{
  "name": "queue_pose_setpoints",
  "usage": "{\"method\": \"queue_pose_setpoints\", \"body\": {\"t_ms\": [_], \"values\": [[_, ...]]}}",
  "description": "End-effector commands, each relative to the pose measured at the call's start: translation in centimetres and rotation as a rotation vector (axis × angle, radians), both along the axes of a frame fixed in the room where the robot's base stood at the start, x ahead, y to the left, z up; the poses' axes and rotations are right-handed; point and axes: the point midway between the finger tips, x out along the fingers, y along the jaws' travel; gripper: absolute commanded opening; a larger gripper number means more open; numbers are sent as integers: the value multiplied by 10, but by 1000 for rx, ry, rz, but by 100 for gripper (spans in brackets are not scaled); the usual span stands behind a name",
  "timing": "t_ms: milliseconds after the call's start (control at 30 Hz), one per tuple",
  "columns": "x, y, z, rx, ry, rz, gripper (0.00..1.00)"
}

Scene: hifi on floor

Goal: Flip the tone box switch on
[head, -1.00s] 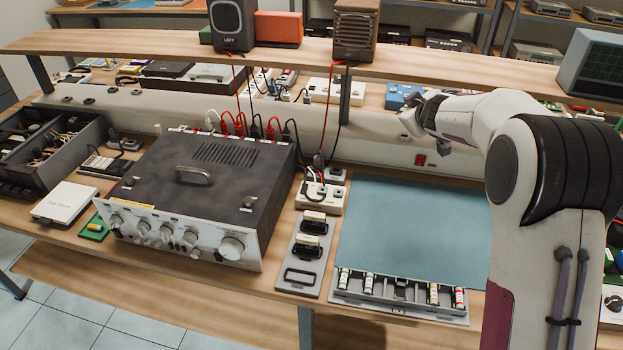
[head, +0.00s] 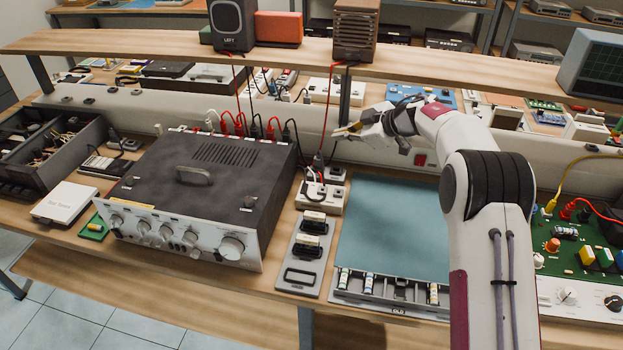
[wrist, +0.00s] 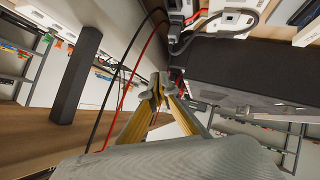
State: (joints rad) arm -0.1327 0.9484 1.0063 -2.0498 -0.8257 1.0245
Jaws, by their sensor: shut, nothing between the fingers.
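No label naming a tone box is readable. A small cream box (head: 319,200) with plugs and cables stands between the silver-fronted amplifier (head: 185,235) and the blue-grey mat; whether it is the tone box I cannot tell, and its switch state is unclear. My gripper (head: 337,134) is above and behind this box, near the hanging red cable, pointing left. In the wrist view its yellow fingers (wrist: 155,92) meet at the tips, shut and empty, with black and red cables to their left.
A raised wooden shelf (head: 420,62) with speakers runs behind. A red cable (head: 330,105) hangs close to my gripper. A green circuit board (head: 575,240) with knobs and cables lies right of my arm. The blue-grey mat (head: 395,225) is bare.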

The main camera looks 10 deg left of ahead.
Motion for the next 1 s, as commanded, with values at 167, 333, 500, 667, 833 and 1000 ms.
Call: {"method": "queue_pose_setpoints", "body": {"t_ms": [167, 333, 500, 667, 833, 1000], "values": [[-24, 3, 4, -38, 73, 91, 0], [-50, 0, 0, -76, 177, 148, 0], [-74, -2, -7, -86, 289, 168, 0], [-80, -1, -7, -70, 336, 155, 0], [-79, -1, -7, -67, 343, 148, 0], [-79, -1, -7, -67, 342, 148, 0]]}}
